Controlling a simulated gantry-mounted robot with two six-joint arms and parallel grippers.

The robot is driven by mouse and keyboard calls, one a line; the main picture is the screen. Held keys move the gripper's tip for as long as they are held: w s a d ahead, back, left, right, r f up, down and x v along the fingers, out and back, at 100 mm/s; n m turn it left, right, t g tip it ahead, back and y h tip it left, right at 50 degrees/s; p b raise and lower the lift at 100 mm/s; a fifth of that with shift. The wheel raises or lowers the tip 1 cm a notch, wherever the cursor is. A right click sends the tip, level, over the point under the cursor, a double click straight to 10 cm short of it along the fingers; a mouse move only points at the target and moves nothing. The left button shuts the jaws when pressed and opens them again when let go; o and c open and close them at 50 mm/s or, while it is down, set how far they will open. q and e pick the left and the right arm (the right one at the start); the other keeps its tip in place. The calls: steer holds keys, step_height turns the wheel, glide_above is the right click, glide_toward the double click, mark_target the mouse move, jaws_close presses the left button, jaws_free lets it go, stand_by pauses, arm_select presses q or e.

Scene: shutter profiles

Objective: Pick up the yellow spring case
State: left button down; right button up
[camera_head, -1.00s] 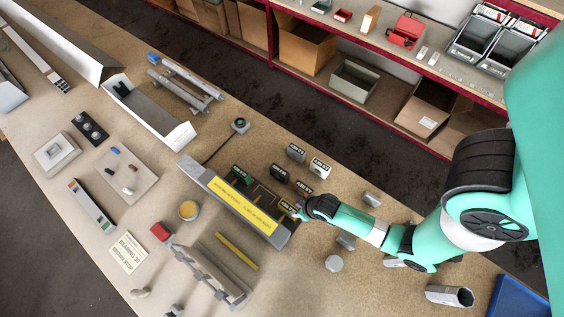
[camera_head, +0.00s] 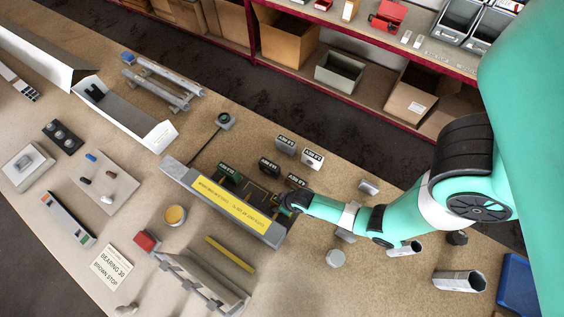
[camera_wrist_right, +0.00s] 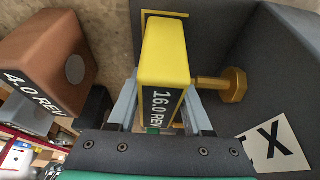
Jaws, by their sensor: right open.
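The yellow spring case (camera_wrist_right: 165,60), marked 16.0 REV, stands in the middle of the right wrist view with a brass hex-headed stem on its right side. My right gripper (camera_wrist_right: 160,92) is open, with one finger on each side of the case; I cannot tell whether they touch it. In the head view my right gripper (camera_head: 284,201) is at the right end of the grey tray (camera_head: 178,172) with the yellow label strip, and it hides the case there. My left gripper is not in view.
A brown case (camera_wrist_right: 45,62) marked 4.0 REV stands close left of the yellow one in the right wrist view. A dark wall with an X label (camera_wrist_right: 270,145) is close on the right. More marked cases (camera_head: 286,144) stand behind the tray.

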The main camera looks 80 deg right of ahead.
jaws_close()
steer(key=shift+r, duration=0.15)
steer(key=shift+r, duration=0.2)
steer(key=r, duration=0.1)
steer(key=r+p, duration=0.2)
steer(key=shift+s+r, duration=0.3)
steer(key=shift+r, duration=0.1)
steer(key=s+d+r+p, duration=0.1)
steer(key=s+r+p, duration=0.6)
steer(key=s, duration=0.6)
steer(key=shift+v, duration=0.85)
